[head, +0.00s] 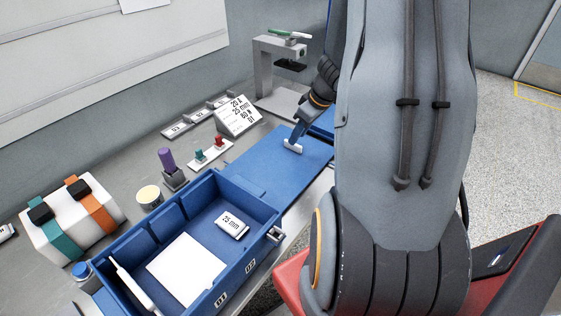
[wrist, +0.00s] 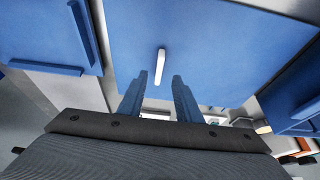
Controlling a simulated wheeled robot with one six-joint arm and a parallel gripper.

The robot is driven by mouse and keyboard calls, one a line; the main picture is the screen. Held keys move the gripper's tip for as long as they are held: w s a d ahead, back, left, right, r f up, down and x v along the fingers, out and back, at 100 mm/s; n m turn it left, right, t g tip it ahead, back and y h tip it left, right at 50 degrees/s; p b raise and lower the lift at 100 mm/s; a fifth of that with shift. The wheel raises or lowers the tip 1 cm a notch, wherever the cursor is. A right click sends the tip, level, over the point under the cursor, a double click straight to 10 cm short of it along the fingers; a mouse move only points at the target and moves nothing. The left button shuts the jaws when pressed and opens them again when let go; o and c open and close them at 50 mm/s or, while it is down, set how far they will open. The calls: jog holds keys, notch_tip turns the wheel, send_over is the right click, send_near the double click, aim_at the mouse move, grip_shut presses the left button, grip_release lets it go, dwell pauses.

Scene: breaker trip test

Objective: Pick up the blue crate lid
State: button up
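The blue crate lid (head: 262,170) lies flat on the bench, right of the open blue crate (head: 202,300). It has a small white bar handle (head: 293,147) on top. In the wrist view the lid (wrist: 225,40) fills the middle, with its handle (wrist: 160,66) upright in the picture. My gripper (head: 297,135) is close to the handle in the head view. In the wrist view my gripper (wrist: 155,88) has its two blue fingers apart, with nothing between the tips. The handle appears just beyond the tips, roughly centred. My arm hides part of the lid's right side.
The open crate holds a white sheet (head: 187,268) and a small labelled block (head: 232,226). A grey stand (head: 263,72), a sign (head: 238,115), a purple-handled item (head: 166,160) and a strapped white box (head: 70,225) stand nearby. Another blue piece (head: 323,122) lies beyond the lid.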

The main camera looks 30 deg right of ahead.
jog(key=shift+p+x, duration=0.45)
jog(key=shift+x, duration=1.55)
jog(key=shift+d, duration=0.1)
jog(key=shift+c, duration=0.4)
grip_shut()
